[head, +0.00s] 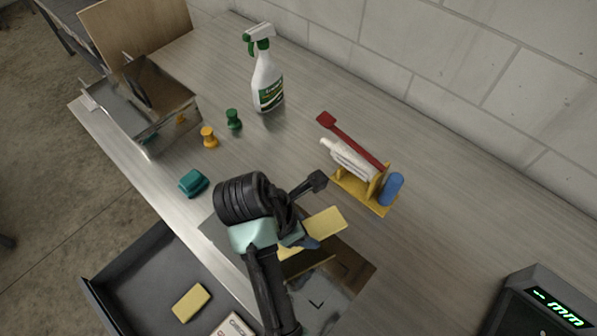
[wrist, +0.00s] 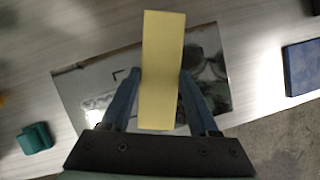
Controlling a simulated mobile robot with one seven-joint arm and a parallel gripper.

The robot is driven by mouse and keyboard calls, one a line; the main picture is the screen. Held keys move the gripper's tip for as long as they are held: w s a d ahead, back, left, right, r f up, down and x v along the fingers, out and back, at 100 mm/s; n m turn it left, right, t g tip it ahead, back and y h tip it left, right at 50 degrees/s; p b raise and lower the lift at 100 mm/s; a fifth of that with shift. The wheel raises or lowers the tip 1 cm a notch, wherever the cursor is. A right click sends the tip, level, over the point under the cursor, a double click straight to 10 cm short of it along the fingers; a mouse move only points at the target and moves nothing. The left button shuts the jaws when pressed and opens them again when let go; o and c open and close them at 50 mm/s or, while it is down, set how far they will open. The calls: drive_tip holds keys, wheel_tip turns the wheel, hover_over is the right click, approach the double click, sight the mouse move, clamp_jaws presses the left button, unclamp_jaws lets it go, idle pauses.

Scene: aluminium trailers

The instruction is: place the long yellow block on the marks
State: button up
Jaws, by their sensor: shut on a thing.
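The long yellow block (head: 328,223) is held in my gripper (head: 300,238), above a shiny dark plate (head: 345,275) on the bench. In the wrist view the block (wrist: 163,65) lies lengthwise between the two blue fingers of my gripper (wrist: 161,88), which are shut on its sides. An L-shaped corner mark (head: 316,304) shows on the plate in the head view. A corner mark (wrist: 118,76) also shows left of the block in the wrist view. Other marks are hidden by my arm, the block or reflections. A yellow strip on the plate looks like a reflection.
A yellow rack (head: 375,202) with a red tool and a blue cylinder stands behind the block. A teal block (head: 193,182), green (head: 233,119) and orange (head: 209,137) pegs, a spray bottle (head: 266,80) and a metal bin (head: 170,125) stand left. An open drawer (head: 130,285) holds another yellow block.

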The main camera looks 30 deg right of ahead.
sight(294, 253)
drive_tip(key=s+a+n, duration=0.1)
drive_tip(key=n, duration=0.1)
drive_tip(key=a+n+t, duration=0.1)
drive_tip(key=shift+s+a+r+n, duration=0.1)
drive_tip(key=shift+s+a+n, duration=0.1)
drive_tip(key=shift+s+n, duration=0.2)
drive_tip(key=shift+t, duration=0.3)
wheel_tip(294, 253, down, 5)
drive_tip(key=shift+a+f+p, duration=0.15)
drive_tip(key=shift+p, duration=0.15)
drive_tip(key=shift+f, duration=2.3)
drive_tip(key=shift+f, duration=0.1)
drive_tip(key=o, duration=1.3)
